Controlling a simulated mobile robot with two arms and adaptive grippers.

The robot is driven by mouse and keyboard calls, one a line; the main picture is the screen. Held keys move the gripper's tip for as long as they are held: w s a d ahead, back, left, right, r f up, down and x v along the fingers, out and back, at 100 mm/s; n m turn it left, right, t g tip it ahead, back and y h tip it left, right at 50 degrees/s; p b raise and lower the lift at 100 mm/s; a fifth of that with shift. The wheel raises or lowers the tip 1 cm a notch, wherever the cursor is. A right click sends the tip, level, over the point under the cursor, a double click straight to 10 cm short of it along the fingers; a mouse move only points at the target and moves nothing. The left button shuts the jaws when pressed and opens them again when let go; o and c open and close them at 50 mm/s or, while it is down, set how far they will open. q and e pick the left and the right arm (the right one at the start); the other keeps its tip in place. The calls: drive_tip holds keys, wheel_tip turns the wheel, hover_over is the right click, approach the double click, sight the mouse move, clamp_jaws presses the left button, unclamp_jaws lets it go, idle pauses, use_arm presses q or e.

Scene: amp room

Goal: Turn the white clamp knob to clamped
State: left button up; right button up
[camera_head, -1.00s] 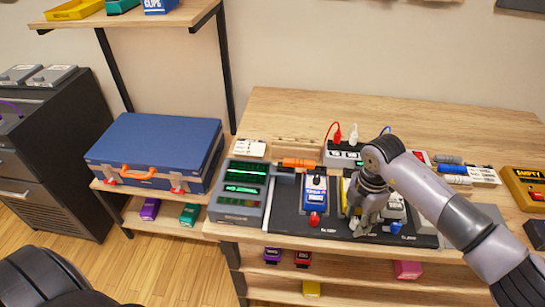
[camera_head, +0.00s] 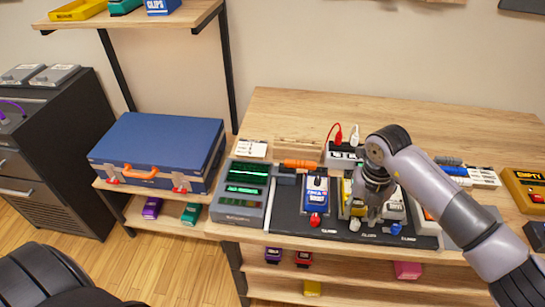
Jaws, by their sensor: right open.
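My right gripper (camera_head: 369,217) reaches down over the front of the black pedal board (camera_head: 283,224). It is open, and its fingers point down at the board's front edge. The white clamp knob (camera_head: 355,225) shows as a small pale shape right beside the fingertips. The fingers partly hide it, and I cannot tell whether they touch it or which way it is turned. A red knob (camera_head: 315,219) stands to its left, in front of the blue pedal (camera_head: 317,192). A blue knob (camera_head: 395,229) stands to its right. My left gripper is not in view.
A yellow pedal (camera_head: 346,188) is partly hidden behind my gripper. A grey device with green displays (camera_head: 242,190) stands left of the board. A power strip (camera_head: 343,155) with red and white plugs is behind. The table's back (camera_head: 420,115) is clear.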

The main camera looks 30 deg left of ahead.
sight(354, 223)
wheel_tip(354, 223, up, 14)
drive_tip(key=b, duration=0.2)
drive_tip(key=s+a+f+n+g+y, duration=0.1)
drive_tip(key=s+a+y, duration=0.25)
drive_tip(key=a, duration=0.25)
drive_tip(key=s+a+n+g+y, duration=0.1)
drive_tip(key=s+a+y, duration=0.25)
drive_tip(key=a, duration=0.25)
drive_tip(key=s+a+r+g+y, duration=0.1)
drive_tip(key=s+a+r+y, duration=0.3)
drive_tip(key=a+r+y, duration=0.2)
drive_tip(key=shift+a+r+m+g+y, duration=0.35)
drive_tip(key=shift+r+y, duration=0.2)
drive_tip(key=shift+y, duration=0.55)
